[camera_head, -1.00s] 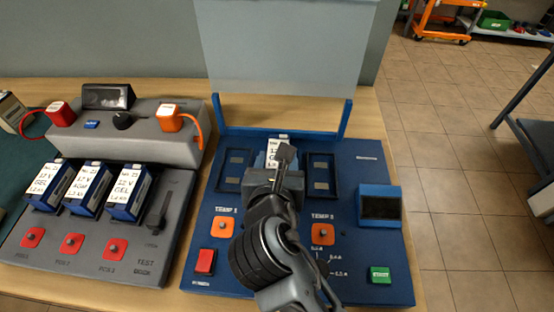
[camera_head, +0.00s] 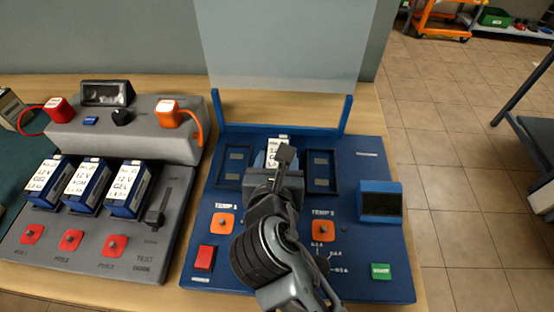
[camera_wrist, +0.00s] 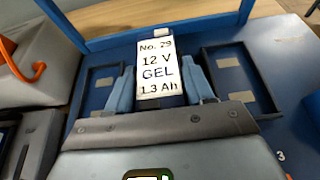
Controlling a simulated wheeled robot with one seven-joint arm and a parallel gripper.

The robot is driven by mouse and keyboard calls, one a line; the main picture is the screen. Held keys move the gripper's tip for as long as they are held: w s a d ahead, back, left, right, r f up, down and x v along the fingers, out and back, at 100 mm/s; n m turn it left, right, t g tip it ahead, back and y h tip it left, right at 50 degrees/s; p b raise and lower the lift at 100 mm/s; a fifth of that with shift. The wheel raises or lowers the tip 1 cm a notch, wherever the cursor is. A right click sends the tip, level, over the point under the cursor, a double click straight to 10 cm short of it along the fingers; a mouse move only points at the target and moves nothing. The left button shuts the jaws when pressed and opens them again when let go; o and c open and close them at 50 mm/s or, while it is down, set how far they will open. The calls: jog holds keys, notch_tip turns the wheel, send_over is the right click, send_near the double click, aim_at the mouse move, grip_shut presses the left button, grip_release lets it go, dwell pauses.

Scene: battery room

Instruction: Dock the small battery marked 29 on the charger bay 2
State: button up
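The small battery (camera_wrist: 159,66) shows its white label "No. 29, 12 V, GEL, 1.3 Ah" in the wrist view. It also shows in the head view (camera_head: 277,148), partly hidden by my gripper. My gripper (camera_wrist: 159,82) has its light-blue fingers on both sides of the battery, seemingly shut on it. The blue charger (camera_head: 362,165) lies under it. The battery stands between the charger's left recess (camera_head: 234,166) and right recess (camera_head: 321,171), at the middle position. The gripper and battery hide that bay, so I cannot tell whether the battery is seated.
A blue upright frame (camera_head: 348,115) with a pale panel (camera_head: 290,45) rises behind the bays. A small display (camera_head: 381,203) stands right of the bays. A grey test dock (camera_head: 150,238) with three batteries (camera_head: 84,187) stands on the left.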

jog(key=shift+o, duration=0.6)
jog(key=shift+f, duration=0.1)
jog(key=shift+s+r+p, duration=0.4)
jog(key=shift+s+p, duration=0.1)
jog(key=shift+p, duration=0.05)
jog(key=shift+p+v, duration=1.6)
jog(key=shift+v, duration=3.35)
jog(key=shift+s+f, duration=0.1)
